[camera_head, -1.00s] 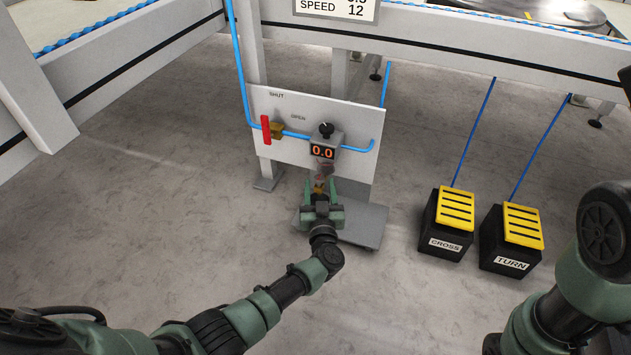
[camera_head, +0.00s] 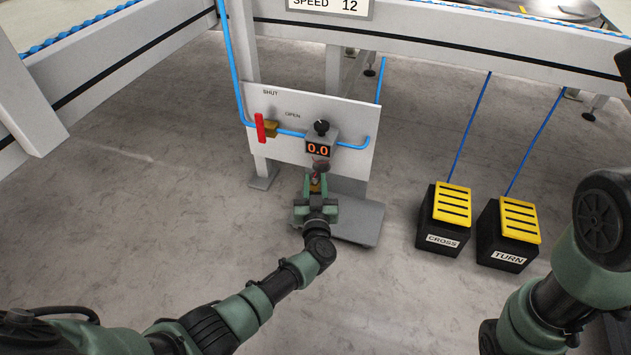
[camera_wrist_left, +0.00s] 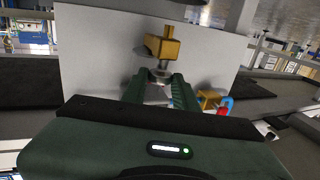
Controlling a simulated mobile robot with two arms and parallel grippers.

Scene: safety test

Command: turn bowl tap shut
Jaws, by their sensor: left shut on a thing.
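A white panel (camera_head: 345,112) under the frame bears the printed words SHUT and OPEN. On its left a red lever (camera_head: 260,128) stands upright, across the blue pipe, beside a brass body (camera_head: 271,128). My left gripper (camera_head: 315,183) is at the panel's lower middle, below the display. In the left wrist view its fingers (camera_wrist_left: 160,92) are shut on a metal stem below a brass tap fitting (camera_wrist_left: 162,46). The fingers partly hide what they grip. The red-lever tap's brass body (camera_wrist_left: 209,98) lies to the right there, apart from the fingers. My right gripper is out of view.
A black knob (camera_head: 321,128) sits above an orange display (camera_head: 318,150) reading 0.0. A grey plate (camera_head: 358,222) lies at the panel's foot. Two black pedals, CROSS (camera_head: 440,240) and TURN (camera_head: 507,255), stand on the floor to the right. The left floor is clear.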

